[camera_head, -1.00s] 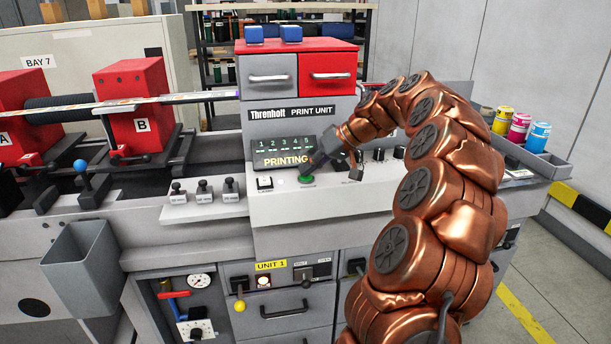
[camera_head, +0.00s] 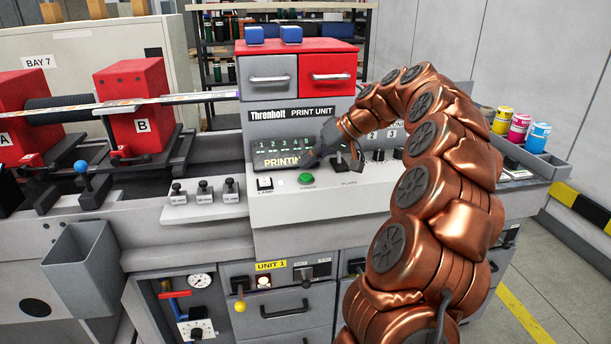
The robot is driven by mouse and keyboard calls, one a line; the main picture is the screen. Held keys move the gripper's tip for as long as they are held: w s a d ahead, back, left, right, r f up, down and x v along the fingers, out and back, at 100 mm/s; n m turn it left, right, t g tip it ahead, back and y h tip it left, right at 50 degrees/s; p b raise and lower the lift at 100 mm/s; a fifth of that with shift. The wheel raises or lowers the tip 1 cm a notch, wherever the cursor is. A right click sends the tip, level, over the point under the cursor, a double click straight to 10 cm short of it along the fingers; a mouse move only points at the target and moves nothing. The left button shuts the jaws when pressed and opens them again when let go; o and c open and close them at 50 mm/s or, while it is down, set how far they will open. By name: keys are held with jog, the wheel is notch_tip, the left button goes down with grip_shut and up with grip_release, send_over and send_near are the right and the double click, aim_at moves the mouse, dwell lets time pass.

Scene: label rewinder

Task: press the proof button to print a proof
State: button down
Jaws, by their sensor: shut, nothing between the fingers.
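The print unit (camera_head: 345,205) stands in the middle with a sloped white control panel. A green button (camera_head: 305,178) sits on the panel below the display and is fully in view; its label cannot be read. The display (camera_head: 283,151) reads "PRINTING", its right end partly covered by my gripper. My gripper (camera_head: 312,161) is shut and empty, in front of the display's right side, above and slightly right of the green button and apart from it.
A lamp switch (camera_head: 265,183) is left of the green button. Several small levers (camera_head: 204,187) stand on a shelf farther left. Black knobs (camera_head: 379,155) lie right of the gripper, near my arm.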

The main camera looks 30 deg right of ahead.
aim_at(308, 176)
jog(key=shift+r+p, duration=0.7)
jog(key=shift+r, duration=1.55)
jog(key=shift+a, duration=0.1)
jog(key=s+a+f+n+g, duration=0.1)
jog(key=s+a+g, duration=0.1)
jog(key=s+a, duration=0.35)
jog(key=s+a+f+g+h, duration=0.1)
jog(key=s+a+f, duration=0.1)
jog(key=a, duration=0.7)
jog(key=s+a+f+n+g, duration=0.15)
jog(key=s+a, duration=0.25)
jog(key=a, duration=0.4)
jog(key=s+f+g+h, duration=0.1)
jog(key=s+f, duration=0.3)
jog(key=s, duration=0.4)
jog(key=s+a+f+m+g+h, duration=0.1)
jog(key=s+f, duration=0.3)
jog(key=s, duration=0.5)
jog(key=s+a+f+m+g+h, duration=0.1)
jog(key=s+f+g+h, duration=0.1)
jog(key=s, duration=0.7)
notch_tip(308, 176, down, 3)
jog(key=shift+r+h, duration=0.2)
jog(key=shift+h, duration=0.4)
